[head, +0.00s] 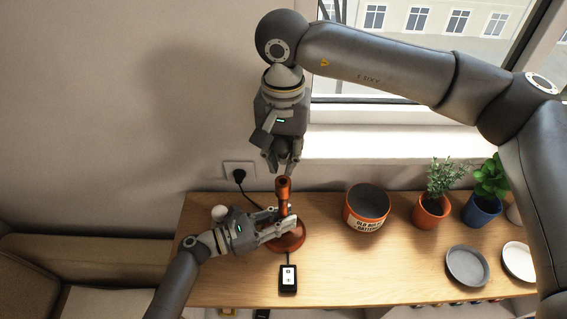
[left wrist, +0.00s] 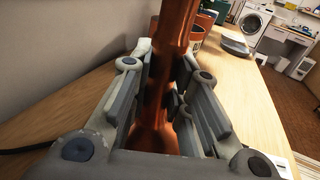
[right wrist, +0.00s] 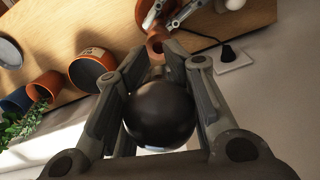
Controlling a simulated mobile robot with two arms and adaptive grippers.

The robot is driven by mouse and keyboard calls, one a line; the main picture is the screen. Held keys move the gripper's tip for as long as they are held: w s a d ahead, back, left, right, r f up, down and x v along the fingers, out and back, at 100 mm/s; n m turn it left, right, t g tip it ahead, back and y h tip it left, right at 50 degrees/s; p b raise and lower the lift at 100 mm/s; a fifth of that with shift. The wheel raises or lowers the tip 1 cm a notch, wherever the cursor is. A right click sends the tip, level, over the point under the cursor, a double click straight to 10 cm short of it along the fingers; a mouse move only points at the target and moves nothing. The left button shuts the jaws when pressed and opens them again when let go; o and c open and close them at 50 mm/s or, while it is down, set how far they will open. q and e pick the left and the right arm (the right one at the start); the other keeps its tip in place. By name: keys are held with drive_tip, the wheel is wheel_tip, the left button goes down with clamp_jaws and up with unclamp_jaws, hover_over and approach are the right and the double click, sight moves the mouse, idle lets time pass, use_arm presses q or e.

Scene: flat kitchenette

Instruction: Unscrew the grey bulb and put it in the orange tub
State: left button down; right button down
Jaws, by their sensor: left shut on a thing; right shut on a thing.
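The dark grey bulb (right wrist: 160,115) is between the fingers of my right gripper (right wrist: 160,75), which is shut on it. In the head view this gripper (head: 284,168) is just above the copper-coloured lamp (head: 284,187), whose socket top shows below the fingertips. The bulb appears clear of the socket (right wrist: 155,44); the fingers hide it in the head view. My left gripper (head: 287,222) is shut around the lamp's upright stem, also seen in the left wrist view (left wrist: 172,60). The orange tub (head: 366,222), with a white label and dark inside, stands right of the lamp.
A white bulb (head: 219,212) lies left of the lamp. A black switch box (head: 288,279) is in front. Right of the tub are an orange plant pot (head: 431,214), a blue plant pot (head: 481,212), a grey plate (head: 467,266) and a white plate (head: 519,259). A wall socket (head: 239,170) is behind.

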use_arm(q)
drive_tip(key=c, duration=1.3)
unclamp_jaws()
drive_tip(key=shift+a, duration=0.1)
drive_tip(key=v, duration=1.2)
drive_tip(key=shift+w, duration=0.1)
